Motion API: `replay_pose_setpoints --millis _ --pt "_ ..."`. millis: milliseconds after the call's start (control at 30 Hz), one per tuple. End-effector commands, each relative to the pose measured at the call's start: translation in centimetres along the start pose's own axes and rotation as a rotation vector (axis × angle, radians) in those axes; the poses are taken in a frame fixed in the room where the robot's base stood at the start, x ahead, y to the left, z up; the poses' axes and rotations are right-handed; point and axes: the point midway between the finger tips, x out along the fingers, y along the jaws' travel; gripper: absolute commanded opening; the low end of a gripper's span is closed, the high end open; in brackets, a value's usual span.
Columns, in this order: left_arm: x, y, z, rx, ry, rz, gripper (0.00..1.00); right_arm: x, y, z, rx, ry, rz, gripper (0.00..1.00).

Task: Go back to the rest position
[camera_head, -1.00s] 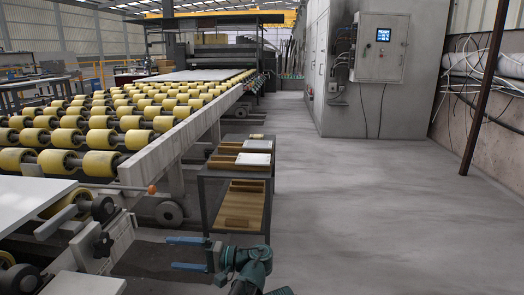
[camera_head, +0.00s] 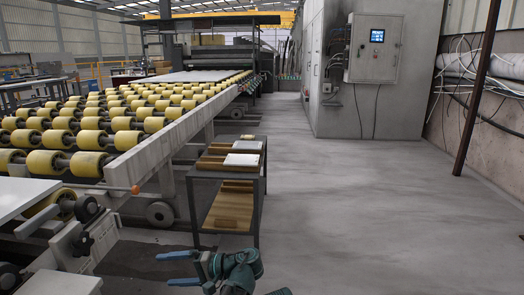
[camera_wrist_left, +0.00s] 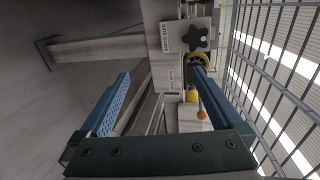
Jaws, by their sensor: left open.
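My left gripper (camera_head: 178,269) is at the bottom of the head view, left of centre. Its two blue fingers are spread apart with nothing between them. It is over the floor, in front of the dark metal cart and right of the conveyor's near end. In the left wrist view the open gripper (camera_wrist_left: 160,76) shows both blue fingers, with a gap between them and a grey machine frame beyond. A small teal piece, probably of my other arm, shows at the bottom edge of the head view. My right gripper is not in view.
The roller conveyor (camera_head: 163,139) with yellow rollers fills the left. A two-level cart (camera_head: 200,171) beside it holds wooden trays and a white slab (camera_head: 243,160). A grey cabinet with a control box (camera_head: 372,47) stands at back right. The floor (camera_head: 355,220) on the right is clear.

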Motion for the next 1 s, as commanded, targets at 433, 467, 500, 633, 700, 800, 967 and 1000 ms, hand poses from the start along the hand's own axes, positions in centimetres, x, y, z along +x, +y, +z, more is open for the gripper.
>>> replay_pose_setpoints --millis 433,467,500,633,700,800,967,1000 --pt "2.8 10.6 4.2 0.027 -0.004 0.563 1.0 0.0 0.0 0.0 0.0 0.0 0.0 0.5" --pt "2.7 11.6 4.7 0.022 -0.003 0.625 1.0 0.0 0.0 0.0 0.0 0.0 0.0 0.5" --pt "2.3 12.8 5.2 0.016 -0.002 0.705 1.0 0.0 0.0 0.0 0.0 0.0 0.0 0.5" --pt "0.8 15.6 6.1 -0.014 0.005 0.912 1.0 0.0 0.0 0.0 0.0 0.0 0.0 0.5" --pt "0.0 16.6 6.5 -0.03 0.008 0.999 1.0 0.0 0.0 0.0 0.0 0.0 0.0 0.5" --pt "-1.1 17.6 6.9 -0.056 0.013 1.105 1.0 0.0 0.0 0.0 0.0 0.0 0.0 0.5" --pt "-2.9 18.6 7.4 -0.097 0.02 1.253 1.0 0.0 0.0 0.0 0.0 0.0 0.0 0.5" --pt "-3.4 18.7 7.5 -0.108 0.021 1.288 1.0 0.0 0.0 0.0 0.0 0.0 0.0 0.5"
